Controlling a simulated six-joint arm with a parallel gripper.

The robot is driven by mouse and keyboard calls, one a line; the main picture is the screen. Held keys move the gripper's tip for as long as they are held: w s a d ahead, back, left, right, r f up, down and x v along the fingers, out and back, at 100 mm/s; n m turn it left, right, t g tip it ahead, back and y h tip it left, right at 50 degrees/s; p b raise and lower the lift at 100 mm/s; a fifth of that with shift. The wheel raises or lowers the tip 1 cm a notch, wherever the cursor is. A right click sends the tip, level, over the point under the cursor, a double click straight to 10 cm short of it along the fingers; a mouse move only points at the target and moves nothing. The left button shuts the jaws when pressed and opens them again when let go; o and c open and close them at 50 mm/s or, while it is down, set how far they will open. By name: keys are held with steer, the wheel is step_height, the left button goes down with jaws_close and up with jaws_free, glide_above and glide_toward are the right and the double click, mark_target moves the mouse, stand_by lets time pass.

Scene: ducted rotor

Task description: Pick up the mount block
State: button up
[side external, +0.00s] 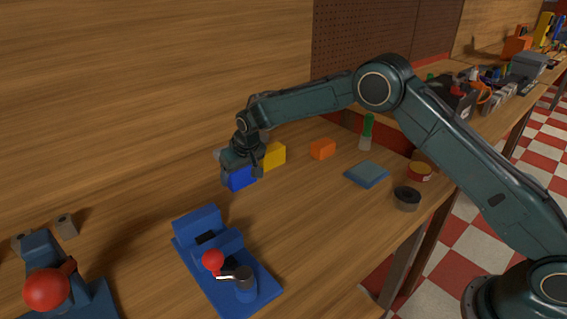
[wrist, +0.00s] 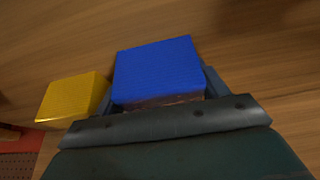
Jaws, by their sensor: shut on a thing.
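A blue block, which appears to be the mount block (side external: 240,179), is between the fingers of my gripper (side external: 243,171) in the side view. The wrist view shows its flat blue face (wrist: 158,68) with a finger along each side, so my gripper is shut on it. Its lower end is hidden by the gripper body in the wrist view. I cannot tell whether the block touches the table or is slightly above it.
A yellow block (side external: 274,156) stands close beside the blue one. An orange block (side external: 322,149), a blue-grey pad (side external: 367,174), a dark roll (side external: 407,198) and a green-topped bottle (side external: 367,130) are to the right. A blue fixture with a red knob (side external: 213,260) stands in front.

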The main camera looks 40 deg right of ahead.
steer(key=shift+r, duration=0.1)
step_height(320, 180, up, 20)
stand_by(0.8)
stand_by(0.6)
steer(key=s+d+f, duration=0.4)
steer(key=s+f, duration=0.1)
steer(key=s, duration=0.2)
steer(key=s+d+f, duration=0.4)
steer(key=s+f, duration=0.2)
steer(key=s, duration=0.1)
steer(key=s+d+f, duration=0.5)
steer(key=s, duration=0.2)
steer(key=shift+f, duration=0.2)
